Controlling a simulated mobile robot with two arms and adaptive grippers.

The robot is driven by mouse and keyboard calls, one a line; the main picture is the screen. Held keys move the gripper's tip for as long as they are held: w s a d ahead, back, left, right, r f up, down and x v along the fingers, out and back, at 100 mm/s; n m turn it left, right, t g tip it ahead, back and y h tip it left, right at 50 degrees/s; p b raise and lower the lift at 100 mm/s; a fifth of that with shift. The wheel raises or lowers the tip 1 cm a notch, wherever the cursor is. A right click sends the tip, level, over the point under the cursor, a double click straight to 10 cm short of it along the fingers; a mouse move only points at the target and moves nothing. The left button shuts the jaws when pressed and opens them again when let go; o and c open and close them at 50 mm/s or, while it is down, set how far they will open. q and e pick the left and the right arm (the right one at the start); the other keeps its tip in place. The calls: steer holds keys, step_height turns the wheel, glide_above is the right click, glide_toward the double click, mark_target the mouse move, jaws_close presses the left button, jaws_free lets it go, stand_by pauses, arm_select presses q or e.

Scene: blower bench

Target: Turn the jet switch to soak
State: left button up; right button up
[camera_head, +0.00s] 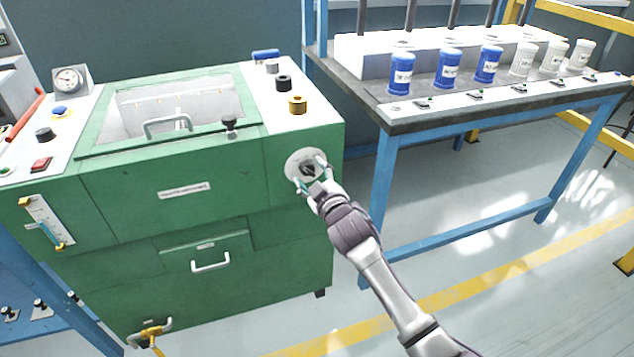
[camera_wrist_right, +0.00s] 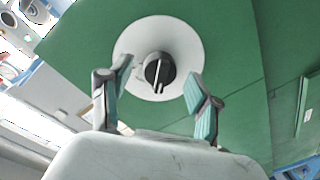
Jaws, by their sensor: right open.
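The jet switch is a dark round knob (camera_wrist_right: 159,70) with a light pointer line on a white round plate (camera_wrist_right: 190,42), on the front of the green cabinet (camera_head: 180,215). In the head view the knob (camera_head: 307,170) sits at the cabinet's upper right, partly behind my right gripper (camera_head: 312,178). In the right wrist view my right gripper (camera_wrist_right: 157,98) is open, its fingers on either side of the knob and apart from it. Any labels on the plate are too small to read. My left gripper is not in view.
The cabinet's top holds a lidded basin (camera_head: 175,105), a gold knob (camera_head: 298,104) and black knobs. A blue-framed bench (camera_head: 383,180) with blue and white jars stands at the right. The floor in front of the bench is clear.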

steer(key=v, duration=1.1)
steer(key=shift+s, duration=0.35)
steer(key=shift+d, duration=0.1)
